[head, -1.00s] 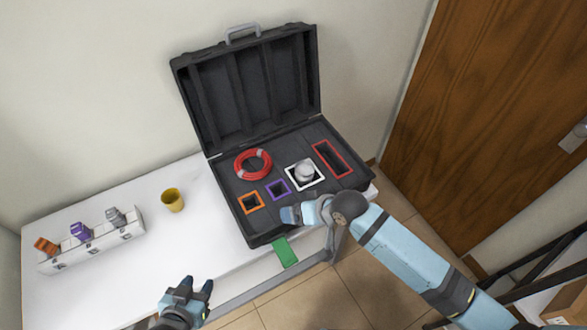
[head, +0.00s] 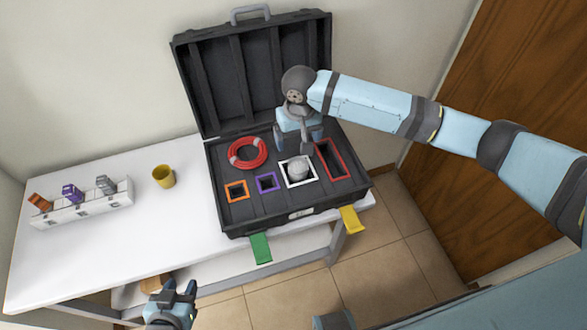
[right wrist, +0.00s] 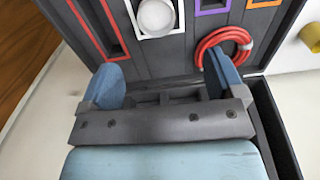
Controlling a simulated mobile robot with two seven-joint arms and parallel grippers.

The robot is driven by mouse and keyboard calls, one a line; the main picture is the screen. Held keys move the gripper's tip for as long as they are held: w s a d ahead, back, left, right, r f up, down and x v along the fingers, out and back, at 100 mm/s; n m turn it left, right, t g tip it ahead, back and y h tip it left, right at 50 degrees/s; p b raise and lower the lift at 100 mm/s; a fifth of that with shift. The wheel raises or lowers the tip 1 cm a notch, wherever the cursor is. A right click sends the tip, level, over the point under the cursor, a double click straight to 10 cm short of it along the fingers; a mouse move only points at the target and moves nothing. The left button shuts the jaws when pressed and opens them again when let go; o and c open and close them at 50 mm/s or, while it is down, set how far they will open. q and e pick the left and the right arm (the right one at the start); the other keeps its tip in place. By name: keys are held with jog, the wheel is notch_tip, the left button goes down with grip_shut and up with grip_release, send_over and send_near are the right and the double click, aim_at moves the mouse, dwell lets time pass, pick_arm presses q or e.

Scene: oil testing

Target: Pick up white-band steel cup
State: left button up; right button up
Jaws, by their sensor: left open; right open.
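The steel cup (head: 299,169) sits in the white-framed slot (head: 285,183) of the open black case. Its round, pale top also shows in the right wrist view (right wrist: 156,17). A white band on its side cannot be made out. My right gripper (head: 299,142) is open and empty over the back part of the case, behind the cup. In the right wrist view the two blue fingers of this gripper (right wrist: 163,78) are spread wide, with the cup beyond them. My left gripper (head: 179,289) is open and empty in front of the table.
The black case (head: 225,212) also holds a red hose coil (head: 247,164) and empty orange, purple and red-framed slots. Its raised lid (head: 205,90) stands behind. A yellow cup (head: 163,177) and a white rack (head: 85,208) with several items stand on the left.

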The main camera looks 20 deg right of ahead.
send_near(298, 166)
jog(key=f, duration=0.2)
jog(key=s+f, duration=0.1)
jog(key=f, duration=0.1)
jog(key=s+f+p, duration=0.1)
jog(key=f, duration=0.2)
jog(key=shift+s+a, duration=0.1)
jog(key=shift+a, duration=0.3)
jog(key=shift+r, duration=0.1)
jog(key=c, duration=1)
jog(key=shift+c, duration=0.2)
